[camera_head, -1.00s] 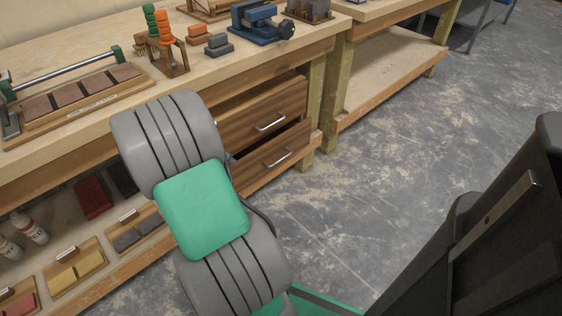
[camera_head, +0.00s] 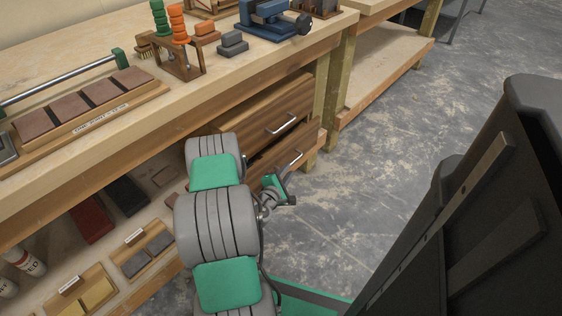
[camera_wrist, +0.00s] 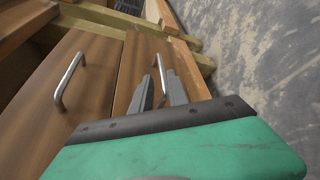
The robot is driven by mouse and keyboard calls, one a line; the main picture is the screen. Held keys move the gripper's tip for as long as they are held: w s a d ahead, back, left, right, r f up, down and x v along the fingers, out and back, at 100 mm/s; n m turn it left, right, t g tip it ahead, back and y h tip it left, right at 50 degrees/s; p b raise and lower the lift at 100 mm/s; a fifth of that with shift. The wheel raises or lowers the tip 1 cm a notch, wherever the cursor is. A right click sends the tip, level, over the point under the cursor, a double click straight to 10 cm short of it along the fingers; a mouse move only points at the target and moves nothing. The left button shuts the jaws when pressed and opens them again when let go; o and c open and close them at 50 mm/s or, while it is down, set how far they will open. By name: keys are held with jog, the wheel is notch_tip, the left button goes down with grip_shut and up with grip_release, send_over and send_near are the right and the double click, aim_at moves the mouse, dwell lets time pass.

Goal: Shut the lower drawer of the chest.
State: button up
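The wooden chest (camera_head: 236,127) is under the workbench. Its upper drawer (camera_head: 265,108) looks shut and has a silver bar handle. The lower drawer (camera_head: 268,157) stands partly out, with a dark gap above its front. My gripper (camera_head: 285,181) is just in front of the lower drawer, near its handle (camera_head: 292,161). In the wrist view my gripper (camera_wrist: 158,88) has its two grey fingers apart, and the lower handle (camera_wrist: 162,70) shows between them. I cannot tell whether they touch it. The upper handle (camera_wrist: 69,80) is to the left. My arm hides the chest's lower left part.
The workbench top (camera_head: 130,70) above holds a blue vise (camera_head: 266,18), a peg stand (camera_head: 178,62) and a tile board (camera_head: 85,108). A bench leg (camera_head: 331,95) stands right of the chest. Boxes lie on the lower shelf at left. The concrete floor (camera_head: 390,150) at right is clear.

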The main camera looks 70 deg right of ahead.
aim_at(293, 161)
jog(key=x, duration=0.2)
jog(key=b+x, duration=0.1)
jog(key=x, duration=0.4)
jog(key=shift+w+d+f+b, duration=0.25)
jog(key=shift+d+f+b, duration=0.05)
jog(key=shift+d+b, duration=0.1)
jog(key=shift+c, duration=0.3)
grip_shut()
dwell(0.7)
